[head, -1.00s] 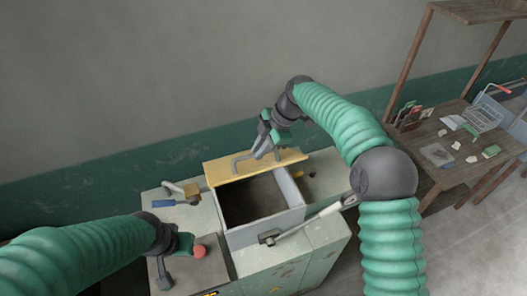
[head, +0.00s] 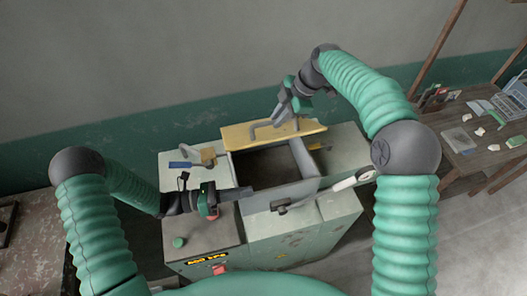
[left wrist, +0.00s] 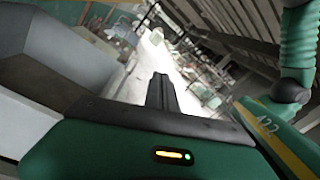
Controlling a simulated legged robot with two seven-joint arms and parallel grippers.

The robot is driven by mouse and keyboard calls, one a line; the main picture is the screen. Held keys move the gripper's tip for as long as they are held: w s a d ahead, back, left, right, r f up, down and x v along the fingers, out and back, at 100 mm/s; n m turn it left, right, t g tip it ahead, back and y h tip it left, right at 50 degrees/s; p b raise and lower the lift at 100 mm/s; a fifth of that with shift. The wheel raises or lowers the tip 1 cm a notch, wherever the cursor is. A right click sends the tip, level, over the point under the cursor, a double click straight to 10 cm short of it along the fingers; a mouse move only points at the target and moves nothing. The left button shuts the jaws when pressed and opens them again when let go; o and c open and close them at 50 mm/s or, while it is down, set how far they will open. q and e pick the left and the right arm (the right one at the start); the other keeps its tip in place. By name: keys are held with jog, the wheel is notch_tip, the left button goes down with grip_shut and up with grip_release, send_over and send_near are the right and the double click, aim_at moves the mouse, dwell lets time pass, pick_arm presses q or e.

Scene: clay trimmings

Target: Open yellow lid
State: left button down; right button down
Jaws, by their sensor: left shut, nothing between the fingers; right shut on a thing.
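The yellow lid (head: 238,138) stands raised at the back edge of an open grey box (head: 308,160) in the head view. The box's dark inside shows. A grey bar handle (head: 254,131) is on the lid. My right gripper (head: 281,118) is shut on this handle, from above; its fingertips are small in the picture. My left gripper (head: 246,193) is shut and empty, at the box's left wall; I cannot tell whether it touches. Its closed fingers also show in the left wrist view (left wrist: 162,92). The lid is not clearly visible there.
The box is set in a pale green machine cabinet (head: 285,240). A blue-handled tool (head: 180,165) lies at its back left. A green knob (head: 179,242) is on the dark panel. A lever with a white end (head: 345,184) crosses the right front. A wooden workbench (head: 480,140) stands right.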

jog(key=shift+a+f, duration=0.1)
jog(key=shift+a, duration=0.1)
pick_arm(q)
jog(key=w+a+n+t, duration=0.3)
jog(key=w+n+t, duration=0.1)
jog(key=n+t, duration=0.1)
pick_arm(e)
jog(key=shift+w+d, duration=0.1)
pick_arm(q)
jog(key=w+d+r, duration=0.5)
jog(key=w+d, duration=0.1)
jog(key=d, duration=0.2)
jog(key=shift+w, duration=0.35)
jog(key=shift+d+r, duration=0.1)
jog(key=shift+r, duration=0.05)
